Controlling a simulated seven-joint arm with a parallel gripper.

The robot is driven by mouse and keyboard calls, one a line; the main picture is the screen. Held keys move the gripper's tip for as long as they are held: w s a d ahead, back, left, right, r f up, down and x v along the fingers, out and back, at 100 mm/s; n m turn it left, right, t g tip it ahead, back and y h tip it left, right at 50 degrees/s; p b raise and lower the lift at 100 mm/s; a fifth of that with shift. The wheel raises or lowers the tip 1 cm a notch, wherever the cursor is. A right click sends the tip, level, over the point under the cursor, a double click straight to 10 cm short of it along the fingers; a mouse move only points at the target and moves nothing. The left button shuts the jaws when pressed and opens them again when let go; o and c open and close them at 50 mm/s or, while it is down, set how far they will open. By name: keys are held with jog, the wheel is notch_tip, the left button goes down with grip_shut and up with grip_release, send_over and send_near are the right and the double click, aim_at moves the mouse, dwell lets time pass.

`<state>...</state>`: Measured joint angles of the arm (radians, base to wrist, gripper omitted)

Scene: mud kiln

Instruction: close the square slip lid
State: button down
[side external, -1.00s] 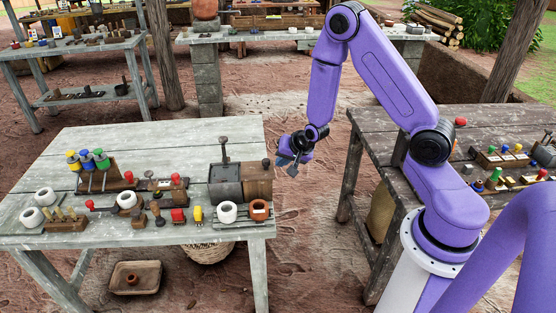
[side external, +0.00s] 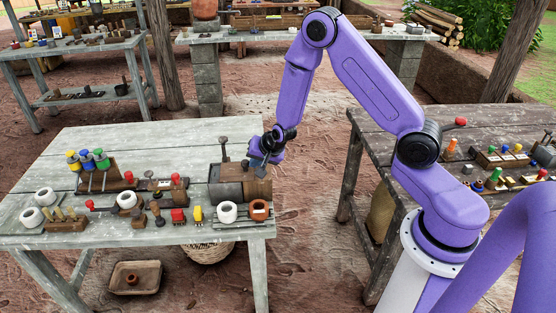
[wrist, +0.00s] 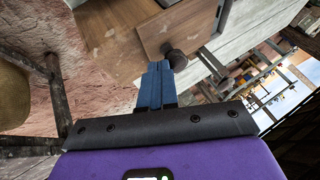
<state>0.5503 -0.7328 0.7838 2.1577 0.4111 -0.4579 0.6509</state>
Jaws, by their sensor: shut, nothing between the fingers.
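A square box stands at the right end of the pale table, with a grey part (side external: 225,190) on the left and a brown wooden part (side external: 258,189) on the right. A wooden panel (wrist: 160,32) with a dark round knob (wrist: 177,60) fills the upper middle of the wrist view; it appears to be the slip lid. My gripper (side external: 257,163) is shut and empty over the right part of the box. In the wrist view its blue fingertips (wrist: 159,66) are just left of the knob; I cannot tell whether they touch it. The gripper hides the knob in the side view.
An upright dark handle (side external: 224,150) rises behind the grey part. A white ring (side external: 228,212) and an orange-brown pot (side external: 259,209) stand in front of the box. Several coloured pegs and blocks fill the table's left and middle. The table's back is clear.

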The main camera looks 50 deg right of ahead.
aim_at(241, 174)
jog(key=shift+w+a, duration=1.6)
jog(key=shift+a, duration=0.1)
